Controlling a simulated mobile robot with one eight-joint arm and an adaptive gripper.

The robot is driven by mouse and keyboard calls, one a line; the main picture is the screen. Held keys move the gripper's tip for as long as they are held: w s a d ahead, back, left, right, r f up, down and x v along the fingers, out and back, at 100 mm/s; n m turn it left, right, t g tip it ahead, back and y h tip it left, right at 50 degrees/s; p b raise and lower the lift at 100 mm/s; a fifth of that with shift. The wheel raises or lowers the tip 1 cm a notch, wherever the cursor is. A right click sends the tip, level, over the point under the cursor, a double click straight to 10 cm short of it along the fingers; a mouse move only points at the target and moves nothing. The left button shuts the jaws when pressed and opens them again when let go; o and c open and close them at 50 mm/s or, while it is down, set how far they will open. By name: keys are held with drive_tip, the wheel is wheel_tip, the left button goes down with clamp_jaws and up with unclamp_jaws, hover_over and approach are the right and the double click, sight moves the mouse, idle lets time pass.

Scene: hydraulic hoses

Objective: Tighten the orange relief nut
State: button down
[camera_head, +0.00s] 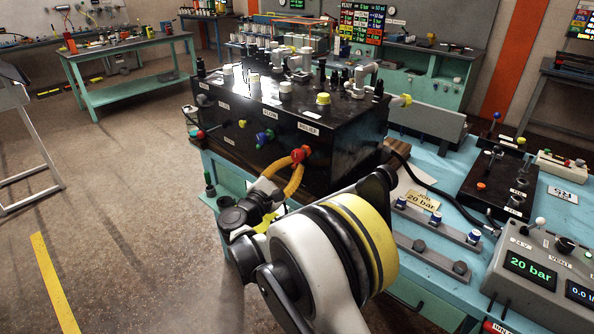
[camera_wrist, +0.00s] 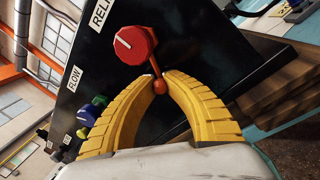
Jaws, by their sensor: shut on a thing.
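The orange-red relief nut (camera_wrist: 135,45) is a faceted knob with a white line on its face, on the dark front panel below a RELIEF label. A short handle with a ball end (camera_wrist: 158,87) sticks out from it, pointing down in the wrist view. My gripper (camera_wrist: 161,80) has its two curved yellow fingers shut around this handle near the ball. In the head view the nut (camera_head: 302,153) sits at the right of the black block's front face, with my gripper (camera_head: 291,164) against it. The fingers partly hide the handle there.
The black block (camera_head: 345,128) carries several valves on top. A blue-green FLOW knob (camera_head: 265,137) is left of the nut. A 20 bar display (camera_head: 530,265) and a 20 bar card (camera_head: 423,200) are on the right. Open floor lies left.

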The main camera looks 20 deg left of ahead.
drive_tip(key=shift+a+r+m, duration=0.1)
drive_tip(key=shift+a+m, duration=0.1)
drive_tip(key=shift+m, duration=0.3)
drive_tip(key=c, duration=1.4)
unclamp_jaws()
drive_tip(key=shift+o, duration=0.2)
drive_tip(key=v, duration=1.2)
drive_tip(key=shift+a, duration=0.1)
